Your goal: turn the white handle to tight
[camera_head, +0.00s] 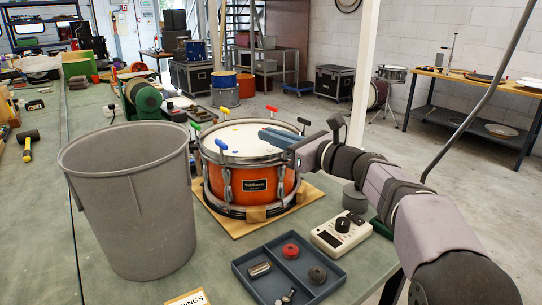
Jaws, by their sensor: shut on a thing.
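The orange snare drum (225,180) sits on a wooden board in the middle of the bench, its pale head facing up. T-handles stand around its rim: yellow (224,109), red (271,108), black (303,121), green (195,126) and blue (220,144). My gripper (267,135) reaches in from the right, with its blue fingers low over the drum's front-right rim. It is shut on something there. The white handle is not visible; the fingers cover the rim spot where it would stand.
A tall grey bin (130,205) stands close left of the drum. In front are a dark blue tray (262,290) with small parts and a white dial box (341,234). A green round machine (143,98) stands behind.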

